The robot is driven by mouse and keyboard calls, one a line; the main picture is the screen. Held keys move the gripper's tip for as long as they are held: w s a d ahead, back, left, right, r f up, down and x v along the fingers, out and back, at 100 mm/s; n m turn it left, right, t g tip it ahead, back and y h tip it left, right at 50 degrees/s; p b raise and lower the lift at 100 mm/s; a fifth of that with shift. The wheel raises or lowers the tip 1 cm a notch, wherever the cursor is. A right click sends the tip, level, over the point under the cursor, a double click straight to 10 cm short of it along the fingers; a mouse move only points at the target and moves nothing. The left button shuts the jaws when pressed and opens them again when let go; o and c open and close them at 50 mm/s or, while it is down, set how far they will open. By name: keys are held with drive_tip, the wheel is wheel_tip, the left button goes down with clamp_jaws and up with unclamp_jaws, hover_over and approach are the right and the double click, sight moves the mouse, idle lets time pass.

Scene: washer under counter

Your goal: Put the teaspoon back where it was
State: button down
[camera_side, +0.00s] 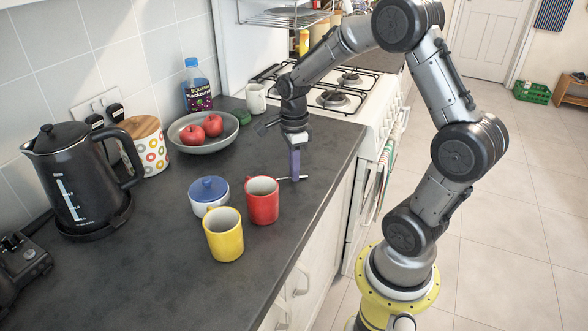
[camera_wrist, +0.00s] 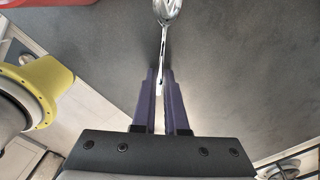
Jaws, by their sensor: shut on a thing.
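A shiny metal teaspoon (camera_wrist: 166,14) shows at the top of the wrist view, its handle running down between the purple fingers of my gripper (camera_wrist: 160,75). The fingers are shut on the handle, and the bowl sticks out beyond them. In the side view my gripper (camera_side: 295,170) points down at the counter's right part, just behind and right of the red mug (camera_side: 262,201). The teaspoon is a small bright line at the fingertips there. I cannot tell whether it touches the counter.
Behind are a bowl of apples (camera_side: 202,146), a bottle (camera_side: 197,88), a white mug (camera_side: 256,98) and the hob (camera_side: 335,98). The left-front counter (camera_side: 130,270) is clear.

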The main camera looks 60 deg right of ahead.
drive_tip(key=shift+f, duration=0.15)
drive_tip(key=c, duration=1)
unclamp_jaws()
drive_tip(key=shift+o, duration=0.2)
wheel_tip(320, 180, up, 11)
drive_tip(key=s+a+r+n+t, duration=0.2)
drive_tip(key=s+a+n, duration=0.4)
drive_tip(key=n, duration=0.7)
drive_tip(key=s+a+r+n+t, duration=0.1)
drive_tip(key=s+a+n+t, duration=0.2)
drive_tip(key=s+a+n, duration=0.4)
drive_tip(key=shift+s+a+r+n+t, duration=0.35)
drive_tip(key=shift+a+n, duration=0.15)
drive_tip(key=shift+n, duration=3)
